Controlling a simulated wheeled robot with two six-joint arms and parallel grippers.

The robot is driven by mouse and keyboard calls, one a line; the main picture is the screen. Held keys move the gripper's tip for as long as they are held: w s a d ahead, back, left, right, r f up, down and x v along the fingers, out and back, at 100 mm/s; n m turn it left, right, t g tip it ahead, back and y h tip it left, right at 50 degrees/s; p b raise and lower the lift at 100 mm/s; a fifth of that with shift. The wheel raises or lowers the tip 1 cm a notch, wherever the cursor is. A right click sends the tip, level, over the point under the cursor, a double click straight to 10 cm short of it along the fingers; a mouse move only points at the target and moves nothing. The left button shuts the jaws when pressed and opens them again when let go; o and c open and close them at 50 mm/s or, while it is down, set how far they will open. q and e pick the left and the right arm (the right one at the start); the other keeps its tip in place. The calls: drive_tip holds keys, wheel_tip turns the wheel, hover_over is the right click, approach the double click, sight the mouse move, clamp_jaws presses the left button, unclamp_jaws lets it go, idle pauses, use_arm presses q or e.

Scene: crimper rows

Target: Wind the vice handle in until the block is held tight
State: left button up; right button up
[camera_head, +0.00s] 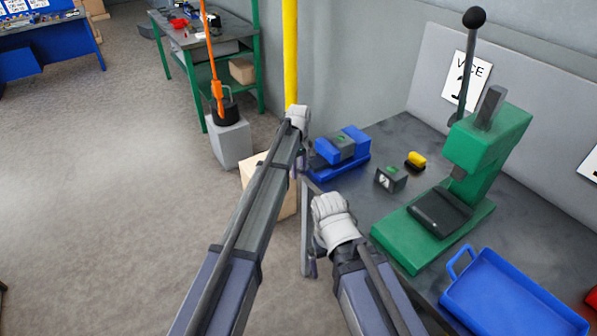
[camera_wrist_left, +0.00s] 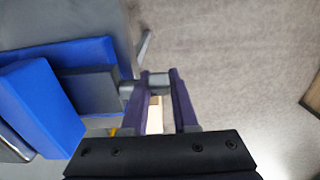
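The blue vice (camera_head: 326,170) stands on the workbench in the head view, with a grey block (camera_head: 343,147) between its blue jaws. In the left wrist view the blue vice body (camera_wrist_left: 35,105) and a dark grey block-like part (camera_wrist_left: 88,90) are at left. A grey rod, part of the screw or handle (camera_wrist_left: 158,84), spans the gap between the purple fingers of my left gripper (camera_wrist_left: 160,78). A thin grey bar (camera_wrist_left: 144,45) slants beyond them. The fingers are apart; a firm grip cannot be told. My right gripper (camera_head: 308,240) hangs nearer, off the bench edge; its fingers are unclear.
On the workbench (camera_head: 395,135) are a small dark block with a green top (camera_head: 391,179), a yellow-and-black piece (camera_head: 415,160), a green press (camera_head: 485,150) and a blue tray (camera_head: 510,305). A pale wooden box (camera_head: 250,172) stands on the floor behind my left arm.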

use_arm(q)
clamp_jaws()
drive_tip(key=shift+s, duration=0.1)
drive_tip(key=shift+s+d+f+t+y+b, duration=0.1)
drive_tip(key=shift+s+f+t+y+b, duration=0.1)
drive_tip(key=shift+t+y+b, duration=0.3)
drive_tip(key=t+y+b, duration=0.1)
drive_tip(key=t, duration=0.1)
drive_tip(key=shift+f+t+y+b, duration=0.2)
drive_tip(key=shift+t+y+b, duration=0.15)
drive_tip(key=shift+t+y, duration=0.05)
drive_tip(key=shift+t+y+b, duration=0.7)
drive_tip(key=shift+t+b, duration=0.2)
drive_tip(key=shift+b, duration=0.15)
